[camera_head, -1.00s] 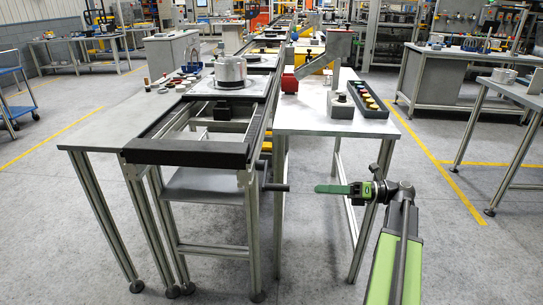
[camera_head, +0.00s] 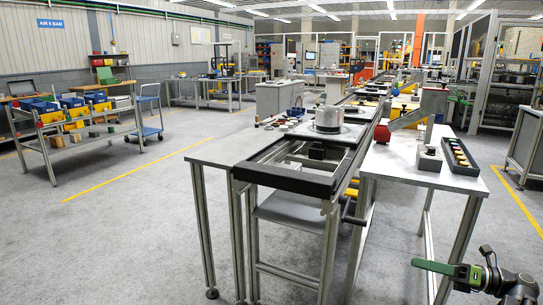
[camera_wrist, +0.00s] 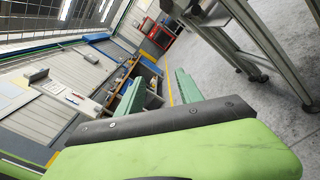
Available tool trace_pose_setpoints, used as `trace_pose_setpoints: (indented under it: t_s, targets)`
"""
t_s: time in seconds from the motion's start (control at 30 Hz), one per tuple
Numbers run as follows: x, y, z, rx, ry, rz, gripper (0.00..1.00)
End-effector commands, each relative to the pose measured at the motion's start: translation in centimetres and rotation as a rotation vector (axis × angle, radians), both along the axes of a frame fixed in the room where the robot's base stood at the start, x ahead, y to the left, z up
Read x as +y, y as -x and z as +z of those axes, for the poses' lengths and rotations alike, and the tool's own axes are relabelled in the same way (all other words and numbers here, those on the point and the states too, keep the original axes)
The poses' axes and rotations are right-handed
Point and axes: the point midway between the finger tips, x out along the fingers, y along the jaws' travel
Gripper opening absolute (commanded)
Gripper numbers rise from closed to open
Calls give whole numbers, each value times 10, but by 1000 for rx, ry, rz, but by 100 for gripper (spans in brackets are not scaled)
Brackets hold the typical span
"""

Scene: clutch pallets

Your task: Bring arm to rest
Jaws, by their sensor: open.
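My gripper (camera_head: 416,264) is at the lower right of the head view, its green fingers pointing left. It is beside the front of the right-hand workbench, in free air and touching nothing that I can see. In the wrist view my gripper (camera_wrist: 166,76) shows two green fingers set apart with nothing between them, so it is open and empty. The rest of my arm is mostly cut off by the head view's right edge.
The conveyor (camera_head: 284,178) carries a silver pot-like part (camera_head: 328,119). The right-hand workbench (camera_head: 400,172) holds a black tray (camera_head: 459,157) of coloured pieces. A shelf cart (camera_head: 70,142) with blue and yellow bins stands at left. Open floor lies between them.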

Motion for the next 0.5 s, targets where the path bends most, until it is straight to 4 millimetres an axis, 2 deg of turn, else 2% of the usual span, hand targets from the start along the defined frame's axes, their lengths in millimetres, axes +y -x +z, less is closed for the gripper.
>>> trace_pose_setpoints:
  t_s: [0.03,0.27,0.37,0.5]
  targets:
    - [12,-5,0,-1,-1,23,43]
    - [67,-25,0,-1,0,119,43]
    - [97,-31,0,1,1,171,43]
    - [151,-37,-10,29,36,258,43]
